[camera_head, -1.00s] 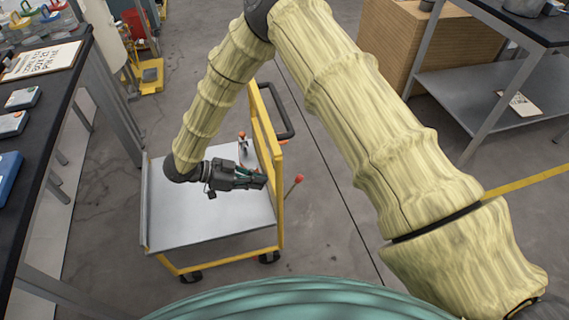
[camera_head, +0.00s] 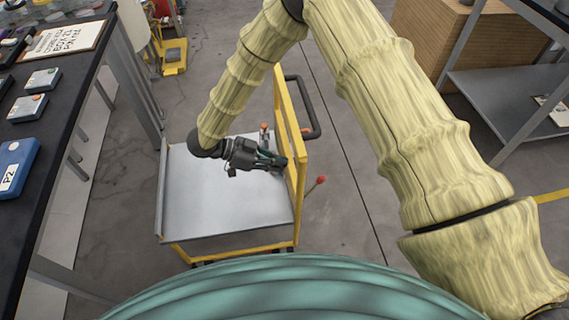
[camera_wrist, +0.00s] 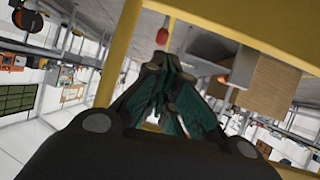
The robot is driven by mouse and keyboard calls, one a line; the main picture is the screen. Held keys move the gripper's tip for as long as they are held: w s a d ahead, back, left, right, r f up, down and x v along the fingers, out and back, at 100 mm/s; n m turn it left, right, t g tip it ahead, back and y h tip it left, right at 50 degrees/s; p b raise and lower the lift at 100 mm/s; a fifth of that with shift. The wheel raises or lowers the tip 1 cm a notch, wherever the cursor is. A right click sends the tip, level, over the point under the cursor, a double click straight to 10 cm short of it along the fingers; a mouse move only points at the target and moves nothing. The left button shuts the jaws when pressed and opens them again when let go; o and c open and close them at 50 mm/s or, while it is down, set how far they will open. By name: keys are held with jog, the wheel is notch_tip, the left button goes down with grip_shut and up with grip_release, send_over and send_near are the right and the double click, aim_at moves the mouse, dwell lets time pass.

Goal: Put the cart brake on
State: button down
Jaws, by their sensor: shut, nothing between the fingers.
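The cart (camera_head: 225,205) has a grey flat deck and a yellow frame, with a yellow end frame (camera_head: 291,140) and a dark push handle (camera_head: 312,118) on its right side. A lever with a red knob (camera_head: 321,180) sticks out low beyond that yellow frame. The red knob (camera_wrist: 162,37) also shows in the wrist view, beyond my fingertips and framed by yellow bars. My gripper (camera_head: 279,161) is over the deck, close to the inner side of the yellow end frame, pointing right. It is shut and empty. Whether it touches the frame cannot be told.
A small orange-topped item (camera_head: 264,132) is at the deck's far right. A black-topped bench (camera_head: 60,120) stands left, with boxes and a clipboard. A shelf unit (camera_head: 500,95) and a wooden box (camera_head: 430,40) stand right. Floor right of the cart is clear.

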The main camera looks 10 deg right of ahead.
aim_at(322, 176)
jog(key=x, duration=1.2)
jog(key=shift+d, duration=0.1)
jog(key=shift+d, duration=0.1)
